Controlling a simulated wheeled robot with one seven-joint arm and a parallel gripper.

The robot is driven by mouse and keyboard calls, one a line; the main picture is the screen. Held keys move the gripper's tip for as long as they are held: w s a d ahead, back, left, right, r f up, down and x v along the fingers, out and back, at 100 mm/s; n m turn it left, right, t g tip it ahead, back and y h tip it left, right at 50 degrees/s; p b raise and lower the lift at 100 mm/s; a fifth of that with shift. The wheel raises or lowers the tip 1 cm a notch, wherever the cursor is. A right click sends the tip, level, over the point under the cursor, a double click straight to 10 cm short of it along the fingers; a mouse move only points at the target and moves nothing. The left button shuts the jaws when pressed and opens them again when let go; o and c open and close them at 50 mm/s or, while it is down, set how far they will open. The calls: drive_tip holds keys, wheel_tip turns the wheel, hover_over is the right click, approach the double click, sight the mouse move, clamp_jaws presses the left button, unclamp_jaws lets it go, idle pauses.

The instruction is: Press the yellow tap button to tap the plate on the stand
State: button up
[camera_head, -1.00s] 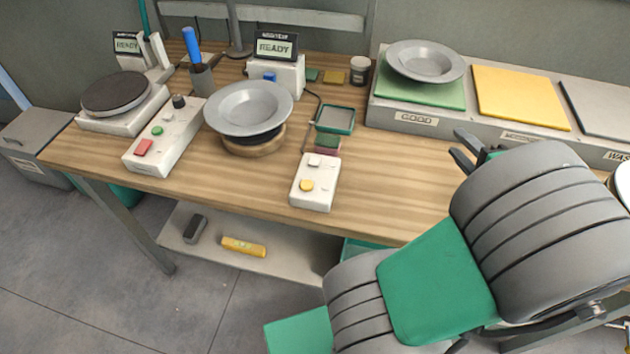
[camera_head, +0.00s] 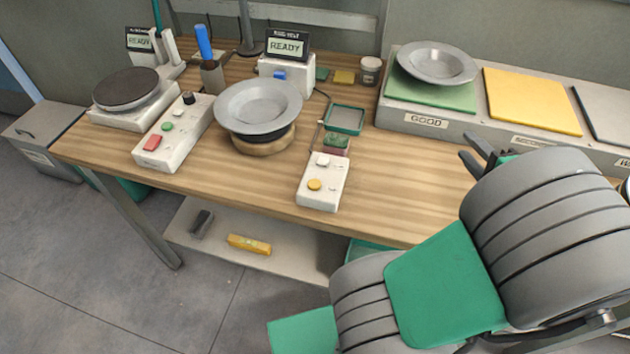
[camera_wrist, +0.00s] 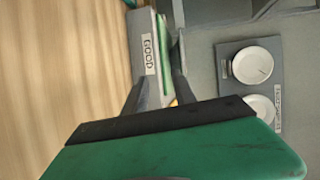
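The yellow tap button (camera_head: 314,184) is on a small white control box (camera_head: 321,198) near the table's front edge, below a white button. A grey plate (camera_head: 258,106) rests on the round stand (camera_head: 264,143) left of the box. My gripper (camera_head: 472,153) is to the right of the box, near the shelf labelled GOOD, with its fingertips apart and nothing seen between them. Its two dark fingers also show spread in the wrist view (camera_wrist: 158,92), pointing toward the GOOD shelf. The button is not seen in the wrist view.
A second grey plate (camera_head: 436,62) lies on the green mat (camera_head: 440,95) of the shelf, beside a yellow mat (camera_head: 530,100). A control box (camera_head: 172,134) with red and green buttons stands left. A green tray (camera_head: 344,119) lies behind the tap box. Bare table (camera_head: 405,175) separates box and gripper.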

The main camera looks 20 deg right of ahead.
clamp_jaws()
idle(1.5)
